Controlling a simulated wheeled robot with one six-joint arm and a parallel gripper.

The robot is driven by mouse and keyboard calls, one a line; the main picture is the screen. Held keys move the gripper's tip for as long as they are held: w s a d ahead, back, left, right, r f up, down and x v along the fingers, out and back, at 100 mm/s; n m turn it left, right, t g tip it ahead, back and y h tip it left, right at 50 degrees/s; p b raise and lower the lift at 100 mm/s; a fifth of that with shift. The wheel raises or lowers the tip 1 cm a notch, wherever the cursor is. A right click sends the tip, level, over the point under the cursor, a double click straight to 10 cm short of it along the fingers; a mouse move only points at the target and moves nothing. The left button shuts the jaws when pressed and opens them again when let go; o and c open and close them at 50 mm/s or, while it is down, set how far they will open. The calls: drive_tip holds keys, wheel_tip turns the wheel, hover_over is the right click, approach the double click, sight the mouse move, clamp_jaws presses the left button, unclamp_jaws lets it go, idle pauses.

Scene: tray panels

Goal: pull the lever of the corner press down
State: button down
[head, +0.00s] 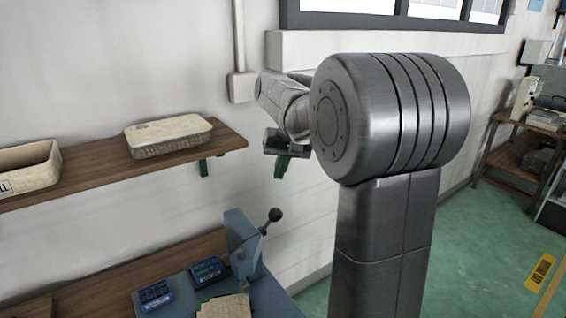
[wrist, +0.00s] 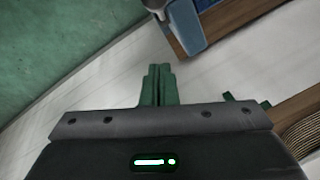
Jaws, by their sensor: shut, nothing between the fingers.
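The corner press (head: 240,245) is a blue-grey upright block on the bench in the lower middle of the head view. Its lever (head: 264,226) is a short rod that slants up and to the right, ending in a black ball knob (head: 275,214). My gripper (head: 280,169) has green fingers and is shut and empty. It hangs in the air above the knob, apart from it. In the wrist view my closed fingers (wrist: 158,72) point at the bare wall. A blue part (wrist: 186,26) shows at the top edge there.
A wooden shelf (head: 85,180) on the left wall carries a lidded basket (head: 168,135) and an open basket (head: 28,168). Small dark blue devices (head: 155,294) sit on the blue bench by the press. The wall right of the press is clear.

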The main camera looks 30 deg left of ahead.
drive_tip(key=s+f, duration=0.3)
drive_tip(key=f, duration=0.3)
drive_tip(key=shift+d+f+p, duration=0.2)
drive_tip(key=shift+d+p, duration=0.1)
drive_tip(key=shift+p, duration=0.1)
drive_tip(key=shift+f, duration=0.15)
